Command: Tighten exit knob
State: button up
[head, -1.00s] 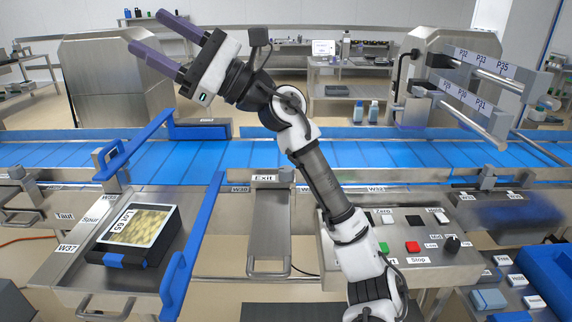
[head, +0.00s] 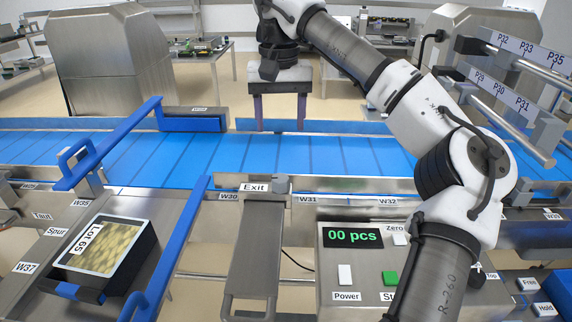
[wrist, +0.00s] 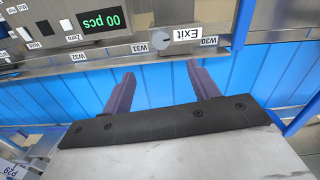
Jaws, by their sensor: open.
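The exit knob (head: 281,184) is a small grey cylinder on the front rail of the blue belt, just right of the Exit label (head: 254,187). In the wrist view the knob (wrist: 160,41) shows beside the Exit label (wrist: 187,34). My gripper (head: 279,127) is open and empty, its two purple fingers pointing down over the belt. It is apart from the knob, behind it and above it in the head view. In the wrist view the fingers (wrist: 160,75) stand wide apart, with the knob beyond their tips. No part of the knob looks hidden.
A blue angled guide (head: 110,145) crosses the belt at left. A Lot 65 tray (head: 100,250) sits on the left plate. A control box (head: 350,260) reads 00 pcs, partly hidden by my arm. Metal rods (head: 510,125) stick out at right.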

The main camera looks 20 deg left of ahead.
aim_at(280, 178)
notch_tip(280, 178, down, 14)
jog(key=shift+s+r+p, duration=0.15)
jog(key=shift+r+p, duration=0.05)
jog(key=shift+p, duration=0.9)
jog(key=c, duration=1)
